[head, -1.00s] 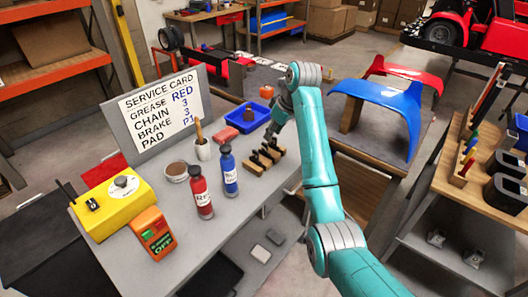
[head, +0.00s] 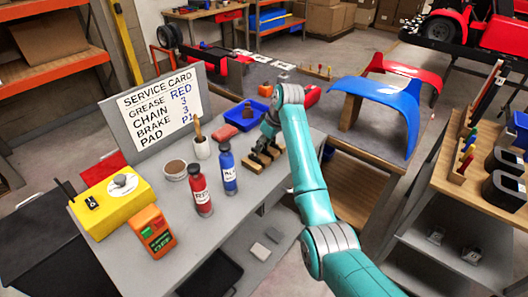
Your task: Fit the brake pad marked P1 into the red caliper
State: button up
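A wooden rack (head: 254,172) holds several dark upright pieces, which look like the brake pads, on the grey bench. Their markings are too small to read, so I cannot tell which is P1. My gripper (head: 268,145) is low over the far part of the rack, among or just above the pads. Its fingertips are small and dark against them, and I cannot tell whether it is open or holds a pad. A red part (head: 310,96), possibly the red caliper, shows beside my arm at the back right of the bench and is partly hidden.
The service card (head: 160,105) reads brake pad P1. A red block (head: 224,133) lies near the tray.

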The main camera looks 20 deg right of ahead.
grip_shut()
